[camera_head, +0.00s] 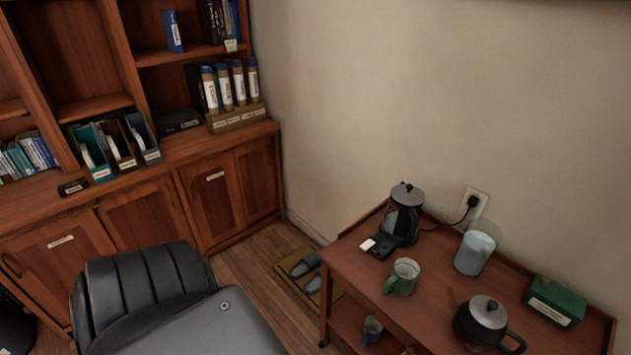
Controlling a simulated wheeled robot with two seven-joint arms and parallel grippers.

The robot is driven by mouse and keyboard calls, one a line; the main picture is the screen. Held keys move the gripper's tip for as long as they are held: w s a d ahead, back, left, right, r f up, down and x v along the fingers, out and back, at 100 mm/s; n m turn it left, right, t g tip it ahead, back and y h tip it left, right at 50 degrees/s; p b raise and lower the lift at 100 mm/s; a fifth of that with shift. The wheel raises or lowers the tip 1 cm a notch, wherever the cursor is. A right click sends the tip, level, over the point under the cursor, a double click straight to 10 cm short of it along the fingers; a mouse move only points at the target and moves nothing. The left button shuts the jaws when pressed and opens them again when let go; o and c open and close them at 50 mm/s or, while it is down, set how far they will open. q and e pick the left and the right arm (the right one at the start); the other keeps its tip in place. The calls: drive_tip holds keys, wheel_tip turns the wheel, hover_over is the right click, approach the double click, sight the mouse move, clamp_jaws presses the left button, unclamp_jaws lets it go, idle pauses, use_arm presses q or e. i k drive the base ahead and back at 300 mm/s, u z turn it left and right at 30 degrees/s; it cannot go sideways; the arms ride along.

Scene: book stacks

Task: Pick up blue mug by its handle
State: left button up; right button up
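A small blue mug (372,328) stands on the lower shelf of the wooden cart, near its front edge at the bottom of the view. Its handle cannot be made out clearly. A green mug (403,276) stands on the cart's top, above and to the right of the blue one. Neither of my grippers is in view.
The wooden cart (368,286) also bears a coffee maker (405,208), a glass jar (474,250), a dark kettle (484,318) and a green box (556,299). A black padded chair (140,280) stands at lower left. Slippers lie on a mat (290,266) beside the cart.

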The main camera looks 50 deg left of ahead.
sight(372, 330)
drive_tip(key=u, duration=0.5)
drive_tip(key=k, duration=0.1)
drive_tip(key=u, duration=1.95)
drive_tip(key=k, duration=1.4)
drive_tip(key=z, duration=1.8)
drive_tip(key=i, duration=0.5)
